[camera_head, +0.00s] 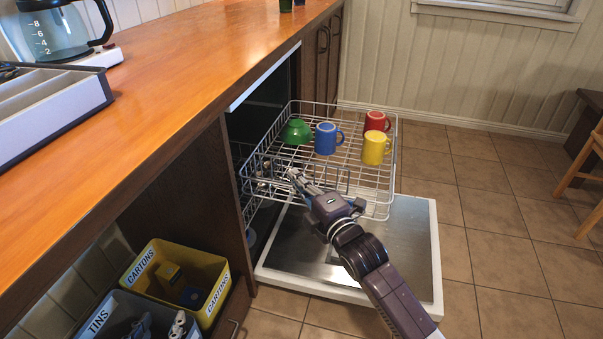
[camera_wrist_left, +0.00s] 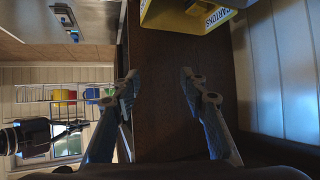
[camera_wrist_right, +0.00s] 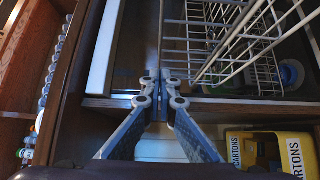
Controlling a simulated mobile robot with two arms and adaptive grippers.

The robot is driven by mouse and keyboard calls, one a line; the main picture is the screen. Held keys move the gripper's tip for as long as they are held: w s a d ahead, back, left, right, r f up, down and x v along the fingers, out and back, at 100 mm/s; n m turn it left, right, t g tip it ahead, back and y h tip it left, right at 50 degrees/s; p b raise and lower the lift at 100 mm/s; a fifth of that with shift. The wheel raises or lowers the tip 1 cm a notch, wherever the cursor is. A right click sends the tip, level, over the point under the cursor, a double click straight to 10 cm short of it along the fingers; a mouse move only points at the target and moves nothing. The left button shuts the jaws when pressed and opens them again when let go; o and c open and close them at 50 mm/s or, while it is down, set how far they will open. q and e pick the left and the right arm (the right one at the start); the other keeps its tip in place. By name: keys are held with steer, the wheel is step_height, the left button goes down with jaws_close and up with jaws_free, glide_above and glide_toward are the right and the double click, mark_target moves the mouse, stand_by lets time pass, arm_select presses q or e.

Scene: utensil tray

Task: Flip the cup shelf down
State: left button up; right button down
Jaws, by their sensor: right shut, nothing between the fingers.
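The upper rack (camera_head: 385,190) of the dishwasher is pulled out over its lowered door. Wire bars stand along the rack's near side, and what looks like the cup shelf (camera_head: 335,186) is among them; its exact outline and tilt are hard to tell. My right gripper (camera_head: 291,174) is at this near side, close to the wires; contact cannot be told. In the right wrist view it (camera_wrist_right: 160,76) is shut and empty, with wires just right of the fingertips. My left gripper (camera_wrist_left: 158,76) is open and empty in front of a dark cabinet panel.
The open door (camera_head: 405,250) lies below. A yellow cartons box (camera_head: 208,305) stands lower left. The counter (camera_head: 190,60) overhangs the left side.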

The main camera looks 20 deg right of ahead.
mark_target(294, 161)
steer(key=shift+w+d+b, duration=0.3)
steer(key=shift+w+d, duration=0.6)
steer(key=shift+w, duration=0.15)
steer(key=shift+w+d, duration=0.25)
steer(key=shift+w, duration=0.1)
arm_select(q)
steer(key=w+r+t, duration=0.1)
steer(key=w+d+r, duration=0.1)
steer(key=r, duration=0.1)
steer(key=r+t, duration=0.1)
steer(key=r, duration=0.1)
steer(key=shift+w+d+t+h, duration=0.2)
steer(key=shift+w+t+h, duration=0.1)
steer(key=shift+w+h, duration=0.1)
